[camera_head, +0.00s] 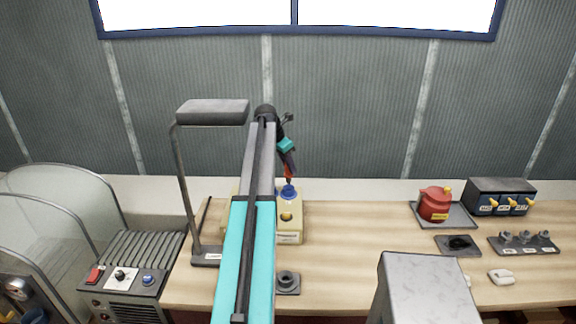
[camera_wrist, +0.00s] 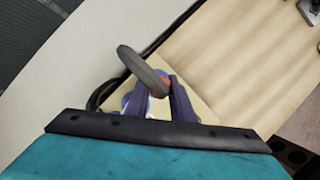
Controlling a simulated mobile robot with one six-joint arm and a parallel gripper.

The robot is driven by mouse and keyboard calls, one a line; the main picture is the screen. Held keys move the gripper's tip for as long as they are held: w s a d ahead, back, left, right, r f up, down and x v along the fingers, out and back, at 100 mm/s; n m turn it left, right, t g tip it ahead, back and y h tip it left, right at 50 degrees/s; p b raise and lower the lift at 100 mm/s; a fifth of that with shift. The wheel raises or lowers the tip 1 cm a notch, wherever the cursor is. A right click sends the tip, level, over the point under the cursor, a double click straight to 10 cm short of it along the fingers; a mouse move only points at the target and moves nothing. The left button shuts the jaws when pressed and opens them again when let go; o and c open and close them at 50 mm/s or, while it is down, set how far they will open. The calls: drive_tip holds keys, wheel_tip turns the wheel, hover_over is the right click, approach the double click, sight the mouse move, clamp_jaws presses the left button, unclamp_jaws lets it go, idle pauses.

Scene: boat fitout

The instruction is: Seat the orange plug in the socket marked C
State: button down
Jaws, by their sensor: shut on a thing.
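My gripper (camera_head: 290,174) is above a pale yellow box (camera_head: 292,238) on the bench. In the wrist view, its two dark blue fingers (camera_wrist: 160,88) are closed on the orange plug (camera_wrist: 163,77), which is mostly hidden. A dark grey curved piece (camera_wrist: 141,68) crosses in front of the fingertips. A blue round fitting (camera_head: 288,192) is on the box just below the gripper, and a yellow-brown round fitting (camera_head: 287,216) is nearer the front. I cannot read a C on any socket. I cannot tell whether the plug touches the blue fitting.
A lamp (camera_head: 212,112) on a post stands left of my arm. A dark round fitting (camera_head: 286,281) lies in front of the box. The bench between is clear.

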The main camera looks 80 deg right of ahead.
sight(287, 174)
drive_tip(key=shift+f+b, duration=0.4)
drive_tip(key=shift+f, duration=0.4)
drive_tip(key=shift+p, duration=0.65)
idle(1.1)
drive_tip(key=shift+f+b, duration=0.4)
drive_tip(key=shift+f, duration=1.7)
idle(1.8)
drive_tip(key=c, duration=1.5)
unclamp_jaws()
drive_tip(key=shift+o, duration=0.2)
drive_tip(key=shift+r, duration=0.1)
